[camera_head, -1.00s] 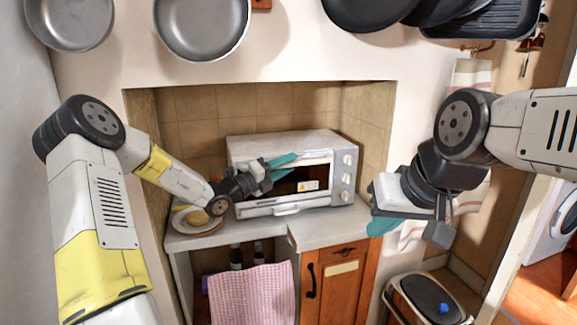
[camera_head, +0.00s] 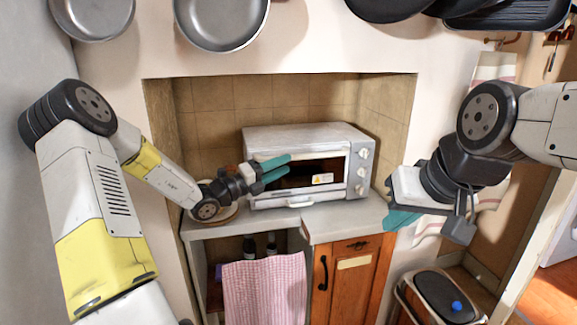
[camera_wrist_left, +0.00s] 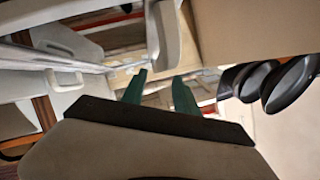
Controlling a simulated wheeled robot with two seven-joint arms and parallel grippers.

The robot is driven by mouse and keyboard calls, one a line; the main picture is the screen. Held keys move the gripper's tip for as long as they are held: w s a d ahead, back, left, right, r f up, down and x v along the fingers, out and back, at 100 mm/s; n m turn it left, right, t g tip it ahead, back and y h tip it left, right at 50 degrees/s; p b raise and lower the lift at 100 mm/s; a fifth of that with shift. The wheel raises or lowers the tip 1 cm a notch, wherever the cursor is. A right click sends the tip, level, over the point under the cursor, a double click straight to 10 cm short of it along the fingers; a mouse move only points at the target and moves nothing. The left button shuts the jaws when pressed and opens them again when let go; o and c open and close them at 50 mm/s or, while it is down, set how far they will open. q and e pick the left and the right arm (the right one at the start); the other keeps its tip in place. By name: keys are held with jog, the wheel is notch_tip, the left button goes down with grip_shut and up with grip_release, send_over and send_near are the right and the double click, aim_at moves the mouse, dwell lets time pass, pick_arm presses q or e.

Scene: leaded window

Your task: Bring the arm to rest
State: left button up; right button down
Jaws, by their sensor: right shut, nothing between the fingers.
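My left gripper (camera_head: 283,165) is in front of the toaster oven (camera_head: 300,135), at the left part of its opening. Its two teal fingers are apart with nothing between them. They also show apart in the left wrist view (camera_wrist_left: 158,88). Whether they touch the oven is hard to tell. My right gripper (camera_head: 400,219) is to the right of the oven, by the right end of the counter, pointing down and left. Its teal fingers are shut and empty, partly hidden by the gripper body.
The grey counter (camera_head: 345,223) carries the oven in a tiled alcove. A plate (camera_head: 228,215) is partly hidden behind my left wrist. Pans (camera_head: 222,22) hang above. A checked towel (camera_head: 265,290) hangs below, and a bin (camera_head: 445,297) stands at lower right.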

pick_arm(q)
jog(key=s+d+m+g+y, duration=0.2)
jog(key=s+d+m+g, duration=0.25)
jog(key=s+m, duration=0.6)
jog(key=s+d+m+g+y, duration=0.35)
jog(key=s+m+g, duration=0.25)
jog(key=s+m, duration=0.45)
jog(key=s+a+r+m+t+y, duration=0.4)
jog(key=s+a+m+y, duration=0.4)
jog(key=m, duration=1)
jog(key=s+a+r, duration=0.1)
jog(key=s+a, duration=0.2)
jog(key=a, duration=0.2)
jog(key=shift+s+a+r+m, duration=0.15)
jog(key=shift+s+r+m, duration=0.05)
jog(key=shift+m, duration=0.1)
